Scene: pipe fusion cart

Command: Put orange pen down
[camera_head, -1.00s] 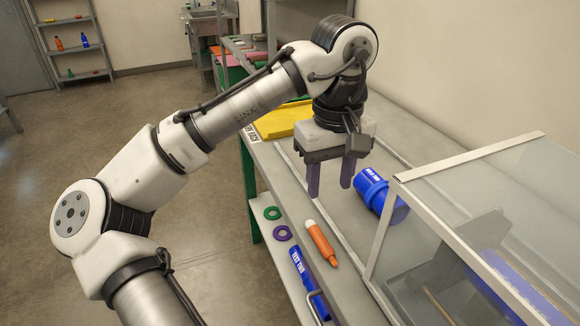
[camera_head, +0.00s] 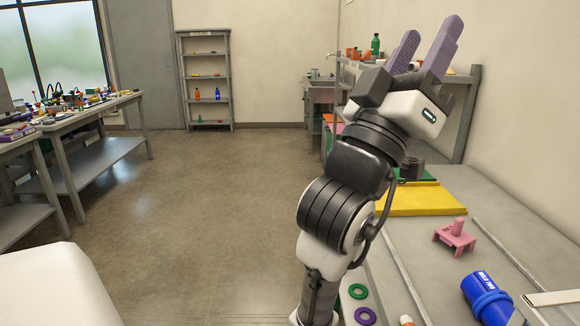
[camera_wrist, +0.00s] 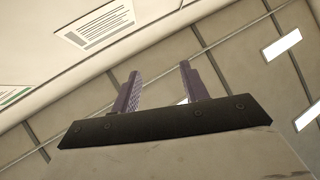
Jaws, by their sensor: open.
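My gripper (camera_head: 425,50) is raised high in the head view, its two purple fingers pointing up and apart. It is open, with nothing between the fingers. The wrist view also shows the empty gripper (camera_wrist: 160,92) against the ceiling and wall. The orange pen (camera_head: 406,321) lies on the bench at the bottom edge of the head view. Only its pale end and a bit of orange show; the rest is cut off by the frame. My gripper is far above and away from it.
On the bench are a blue pipe fitting (camera_head: 486,298), a pink bracket (camera_head: 455,236) and a yellow tray (camera_head: 408,199). A green ring (camera_head: 358,291) and a purple ring (camera_head: 366,316) lie near the pen. A cluttered table (camera_head: 75,118) stands left. The floor between is open.

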